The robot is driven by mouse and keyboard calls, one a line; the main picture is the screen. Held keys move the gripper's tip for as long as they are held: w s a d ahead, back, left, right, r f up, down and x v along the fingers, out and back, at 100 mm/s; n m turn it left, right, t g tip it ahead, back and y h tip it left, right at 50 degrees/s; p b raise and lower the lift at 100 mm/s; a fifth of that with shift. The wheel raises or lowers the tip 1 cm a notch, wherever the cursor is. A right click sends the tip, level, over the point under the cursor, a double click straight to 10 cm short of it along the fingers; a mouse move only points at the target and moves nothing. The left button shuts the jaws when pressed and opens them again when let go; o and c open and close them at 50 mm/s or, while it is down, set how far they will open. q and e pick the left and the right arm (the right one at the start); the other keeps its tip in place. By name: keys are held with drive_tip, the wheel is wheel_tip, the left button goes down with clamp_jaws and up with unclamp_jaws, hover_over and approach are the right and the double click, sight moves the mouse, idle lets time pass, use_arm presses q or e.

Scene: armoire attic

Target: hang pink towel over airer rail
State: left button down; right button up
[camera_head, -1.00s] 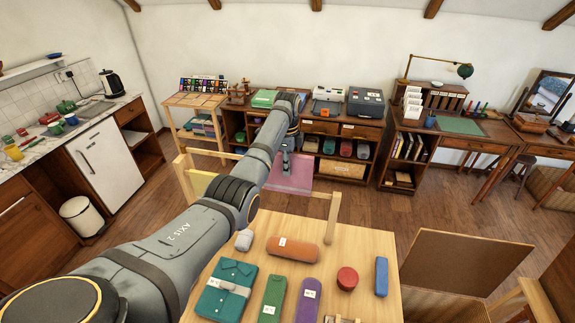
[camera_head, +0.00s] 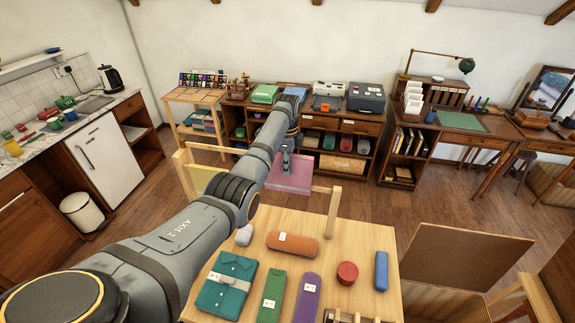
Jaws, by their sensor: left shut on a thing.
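The pink towel (camera_head: 291,174) hangs spread below my left gripper (camera_head: 286,158), which is shut on its upper part. The wooden airer stands behind the table, with a left post (camera_head: 184,174) and a right post (camera_head: 333,212). Its rail (camera_head: 324,189) shows to the right of the towel. The towel's lower part overlaps the rail line in the picture; I cannot tell whether they touch. A yellow cloth (camera_head: 203,178) is at the airer's left end, partly behind my left arm. My right gripper is not in view.
The near wooden table (camera_head: 355,240) holds a teal folded garment (camera_head: 225,285), an orange roll (camera_head: 292,243), a red round item (camera_head: 347,272) and other bundles. A brown panel (camera_head: 465,255) stands at right. Open floor (camera_head: 390,212) lies right of the airer.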

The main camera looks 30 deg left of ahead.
sight(287, 186)
use_arm(q)
drive_tip(key=shift+f+b, duration=1.35)
drive_tip(key=shift+f, duration=1.7)
drive_tip(key=shift+f+b, duration=1.75)
drive_tip(key=shift+f, duration=1.05)
drive_tip(key=c, duration=1.2)
unclamp_jaws()
drive_tip(key=shift+r, duration=0.1)
wheel_tip(287, 186, up, 12)
drive_tip(key=shift+f, duration=0.1)
drive_tip(key=shift+f, duration=0.1)
